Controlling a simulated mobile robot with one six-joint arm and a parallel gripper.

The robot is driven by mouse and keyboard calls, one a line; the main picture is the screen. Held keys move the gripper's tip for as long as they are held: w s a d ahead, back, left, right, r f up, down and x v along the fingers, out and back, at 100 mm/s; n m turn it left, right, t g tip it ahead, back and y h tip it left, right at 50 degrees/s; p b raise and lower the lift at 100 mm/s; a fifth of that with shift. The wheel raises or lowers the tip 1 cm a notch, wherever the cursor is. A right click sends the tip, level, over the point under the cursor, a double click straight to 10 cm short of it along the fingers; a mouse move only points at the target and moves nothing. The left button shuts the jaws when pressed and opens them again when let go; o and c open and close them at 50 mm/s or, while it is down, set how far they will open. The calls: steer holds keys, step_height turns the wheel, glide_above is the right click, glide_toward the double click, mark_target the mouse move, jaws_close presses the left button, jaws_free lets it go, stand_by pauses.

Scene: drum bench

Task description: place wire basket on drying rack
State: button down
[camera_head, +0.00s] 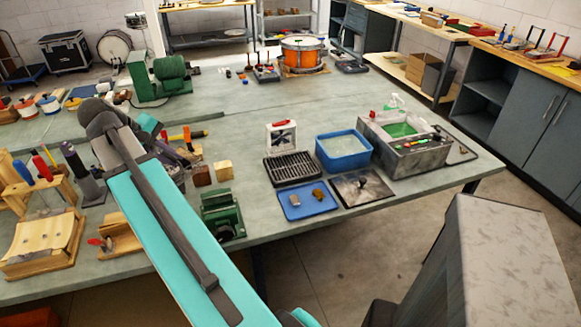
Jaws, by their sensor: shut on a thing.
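The drying rack (293,168) looks to be the dark slatted rack lying on the bench, left of the blue basin. I cannot make out the wire basket for certain. My arm rises from the bottom of the view to the upper left and bends there. My gripper (185,155) shows only in part as dark parts behind the arm, left of the rack and apart from it. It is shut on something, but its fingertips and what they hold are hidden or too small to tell.
A blue basin (343,152) of liquid and a metal tank (405,145) with green inside stand right of the rack. A white case (281,137) is behind it. A blue tray (307,202) and a dark plate (363,189) lie in front. A green machine (221,213) stands left.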

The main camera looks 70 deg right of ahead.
steer(key=s+d+f+m+g+b, duration=0.1)
steer(key=s+d, duration=0.4)
steer(key=s, duration=0.7)
steer(key=s+d+f+m+g+y+b, duration=0.1)
steer(key=s+d+f+m, duration=0.2)
steer(key=s, duration=0.9)
steer(key=s+d+f+m+g+y+b, duration=0.1)
steer(key=s+d+f+m, duration=0.1)
steer(key=s+d, duration=0.6)
steer(key=s, duration=0.4)
steer(key=shift+d+m, duration=0.25)
steer(key=shift+m, duration=0.15)
steer(key=shift+w+d+r+p, duration=0.1)
steer(key=shift+w+r+p, duration=0.05)
steer(key=shift+p, duration=0.35)
steer(key=w+d+f+p, duration=0.1)
steer(key=w+d+p, duration=0.8)
steer(key=d, duration=0.3)
steer(key=shift+w+d+f+p, duration=0.25)
steer(key=shift+w+f+p, duration=0.1)
steer(key=shift+p, duration=0.3)
steer(key=shift+f, duration=0.1)
